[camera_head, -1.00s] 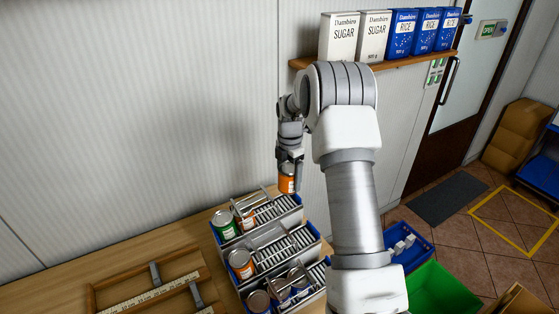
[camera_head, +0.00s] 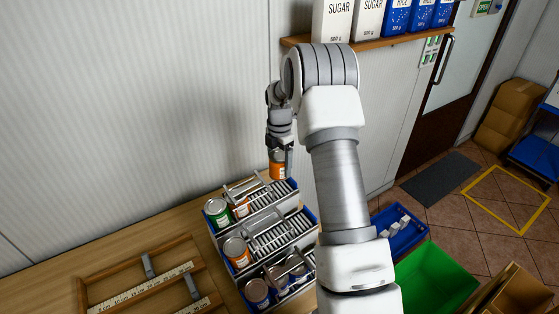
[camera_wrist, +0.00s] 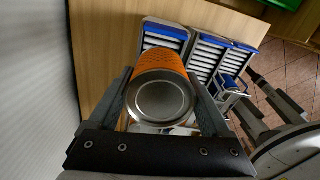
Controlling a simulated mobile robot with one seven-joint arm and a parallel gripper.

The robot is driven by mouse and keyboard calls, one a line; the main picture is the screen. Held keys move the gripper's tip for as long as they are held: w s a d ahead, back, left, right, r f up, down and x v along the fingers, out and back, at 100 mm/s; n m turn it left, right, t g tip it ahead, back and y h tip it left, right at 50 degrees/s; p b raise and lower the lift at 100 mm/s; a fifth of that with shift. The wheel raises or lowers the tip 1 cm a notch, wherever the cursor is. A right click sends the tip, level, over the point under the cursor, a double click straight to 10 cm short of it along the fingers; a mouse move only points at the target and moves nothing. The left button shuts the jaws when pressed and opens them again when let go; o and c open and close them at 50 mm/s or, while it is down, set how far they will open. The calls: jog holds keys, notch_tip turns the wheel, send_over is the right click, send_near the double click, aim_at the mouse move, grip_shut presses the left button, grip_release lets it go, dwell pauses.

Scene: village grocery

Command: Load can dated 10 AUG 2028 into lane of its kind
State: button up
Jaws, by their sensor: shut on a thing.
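My gripper (camera_head: 278,152) is shut on an orange can (camera_head: 277,171), held above the far end of the rack of lanes. In the wrist view the can (camera_wrist: 160,62) shows its bare metal end towards the camera between the fingers (camera_wrist: 165,100); no date can be read. The back lane (camera_head: 276,190) holds a green can (camera_head: 217,212) and an orange can (camera_head: 240,206) at its left part. The middle lane (camera_head: 285,232) has an orange can (camera_head: 237,252) at its left end. The front lane (camera_head: 301,286) has a blue-labelled can (camera_head: 257,293) and other cans partly hidden.
A wooden tray (camera_head: 95,284) with price strips lies on the counter at left. A shelf (camera_head: 370,39) with sugar and rice packs is on the wall. Blue (camera_head: 401,240) and green (camera_head: 433,284) crates stand to the right. The ribbed wall is close behind my gripper.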

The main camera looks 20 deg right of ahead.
jog(key=shift+f+b, duration=1.4)
jog(key=shift+f, duration=1.8)
jog(key=o, duration=1.4)
jog(key=shift+o, duration=0.2)
notch_tip(320, 180, up, 17)
jog(key=b, duration=0.2)
send_over(280, 155)
jog(key=shift+r, duration=0.2)
